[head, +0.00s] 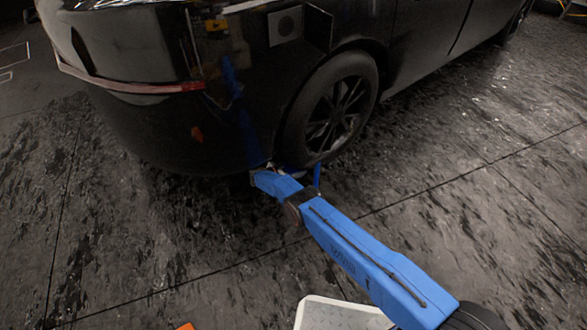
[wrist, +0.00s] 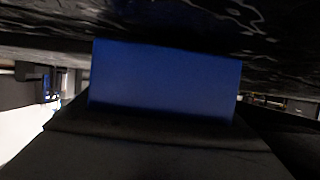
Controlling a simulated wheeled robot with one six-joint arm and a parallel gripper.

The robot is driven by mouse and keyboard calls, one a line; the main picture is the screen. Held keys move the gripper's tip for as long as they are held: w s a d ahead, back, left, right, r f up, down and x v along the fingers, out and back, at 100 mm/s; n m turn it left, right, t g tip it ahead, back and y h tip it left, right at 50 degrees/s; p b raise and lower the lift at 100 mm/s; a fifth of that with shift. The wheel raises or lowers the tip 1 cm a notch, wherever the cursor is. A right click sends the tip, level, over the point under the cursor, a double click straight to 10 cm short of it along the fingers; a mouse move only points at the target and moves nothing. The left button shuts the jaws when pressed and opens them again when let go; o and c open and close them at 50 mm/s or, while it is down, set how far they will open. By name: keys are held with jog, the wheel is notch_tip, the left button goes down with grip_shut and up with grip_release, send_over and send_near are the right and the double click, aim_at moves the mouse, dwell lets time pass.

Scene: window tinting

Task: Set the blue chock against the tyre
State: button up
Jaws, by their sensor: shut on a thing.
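The tyre (head: 364,72) is the wheel of the black car in the head view, resting on the floor. My blue arm reaches down to the floor just beside its lower left side. The blue chock (wrist: 165,80) fills the middle of the wrist view as a plain blue block. My gripper (wrist: 165,135) shows as a dark shape along the lower edge of the block and is shut on it. In the head view my arm hides most of the gripper and chock. I cannot tell whether the chock touches the tyre.
The black car (head: 120,50) stands over the work spot, its rear bumper close to my arm's end. The dark, patchy floor (head: 470,200) is clear to the right and left. A white thing (head: 335,313) and an orange scrap (head: 185,326) show at the bottom edge.

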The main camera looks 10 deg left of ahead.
jog(key=shift+w+f, duration=0.1)
jog(key=shift+f, duration=0.15)
dwell(0.3)
jog(key=o, duration=1.7)
jog(key=shift+f, duration=0.1)
jog(key=shift+s+a+r, duration=0.3)
jog(key=shift+s+a, duration=0.1)
jog(key=shift+s, duration=0.05)
jog(key=s+a, duration=0.2)
jog(key=s, duration=0.1)
jog(key=s+a, duration=0.5)
jog(key=s, duration=0.1)
jog(key=shift+s+a, duration=0.15)
jog(key=shift+s, duration=0.1)
